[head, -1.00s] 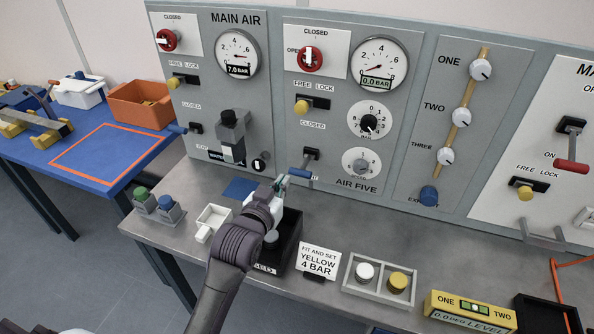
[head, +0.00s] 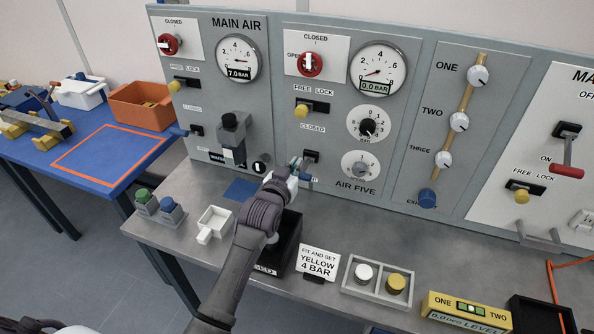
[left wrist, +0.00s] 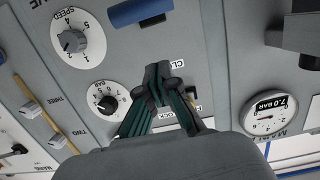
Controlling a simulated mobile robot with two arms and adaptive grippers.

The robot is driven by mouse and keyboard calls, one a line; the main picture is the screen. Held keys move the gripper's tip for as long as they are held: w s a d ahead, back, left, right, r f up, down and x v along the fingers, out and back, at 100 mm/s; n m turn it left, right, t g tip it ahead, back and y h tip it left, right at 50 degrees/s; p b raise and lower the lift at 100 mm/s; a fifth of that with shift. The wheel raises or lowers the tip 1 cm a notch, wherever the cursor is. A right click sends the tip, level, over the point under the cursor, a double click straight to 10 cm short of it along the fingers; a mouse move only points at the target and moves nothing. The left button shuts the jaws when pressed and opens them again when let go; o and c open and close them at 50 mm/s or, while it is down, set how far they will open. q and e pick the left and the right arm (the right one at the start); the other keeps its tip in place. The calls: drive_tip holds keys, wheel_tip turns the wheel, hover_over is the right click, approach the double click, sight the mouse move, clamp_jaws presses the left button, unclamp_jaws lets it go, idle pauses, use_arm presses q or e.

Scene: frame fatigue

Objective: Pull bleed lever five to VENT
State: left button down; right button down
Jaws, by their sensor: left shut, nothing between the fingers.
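Bleed lever five has a blue handle (head: 304,178) on a dark slot in the AIR FIVE panel (head: 335,130). The handle sits low, in front of the lower label, of which only the end shows; CLOSED is printed above the slot. My left gripper (head: 296,166) is shut and empty, just left of and slightly above the handle, partly covering it. In the left wrist view the shut fingertips (left wrist: 164,75) are apart from the blue handle (left wrist: 140,12) at the top edge. Whether they touch anything is unclear. The right gripper is not in view.
The AIR FIVE gauge (head: 378,69) reads 0.0 bar. A similar blue-handled lever (head: 179,130) is on the MAIN AIR panel.

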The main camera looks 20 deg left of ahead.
sight(305, 168)
use_arm(q)
drive_tip(key=shift+w+f+p, duration=0.15)
drive_tip(key=shift+w+f, duration=0.1)
drive_tip(key=shift+f, duration=0.45)
drive_tip(key=shift+w+f+p, duration=0.1)
drive_tip(key=shift+w+f, duration=0.1)
drive_tip(key=shift+f, duration=0.5)
drive_tip(key=shift+w+f+p, duration=0.15)
drive_tip(key=shift+w+f, duration=0.1)
drive_tip(key=shift+f, duration=0.45)
drive_tip(key=shift+s+f, duration=0.1)
drive_tip(key=shift+f, duration=0.05)
wheel_tip(305, 168, down, 6)
drive_tip(key=b, duration=0.3)
drive_tip(key=shift+b, duration=0.3)
